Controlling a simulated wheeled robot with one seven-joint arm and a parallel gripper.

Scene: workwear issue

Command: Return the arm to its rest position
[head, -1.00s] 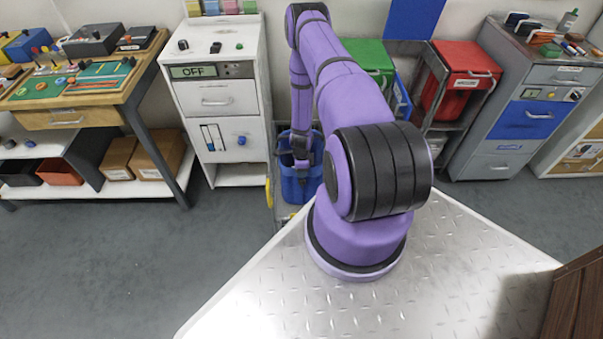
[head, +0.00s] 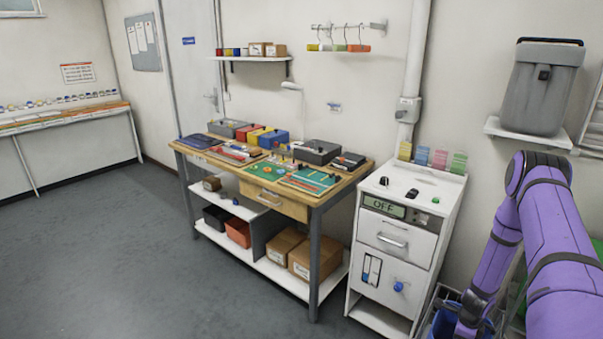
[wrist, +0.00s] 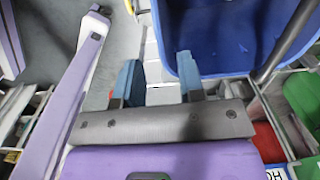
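My purple arm (head: 555,240) shows at the right edge of the head view, folded so that its forearm hangs down. Its lower end is by a blue bin (head: 443,324), cut off by the bottom of the picture. In the wrist view my gripper (wrist: 158,76) has its two blue-grey fingers apart with nothing between them. The blue bin (wrist: 232,40) lies close beside the right finger in that view. I cannot tell whether they touch.
A white cabinet (head: 398,275) with an "OFF" display stands left of the arm. A wooden workbench (head: 255,195) with boxes and boards is farther left. A grey container (head: 540,85) sits on a wall shelf above the arm. Grey floor (head: 130,260) is clear at left.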

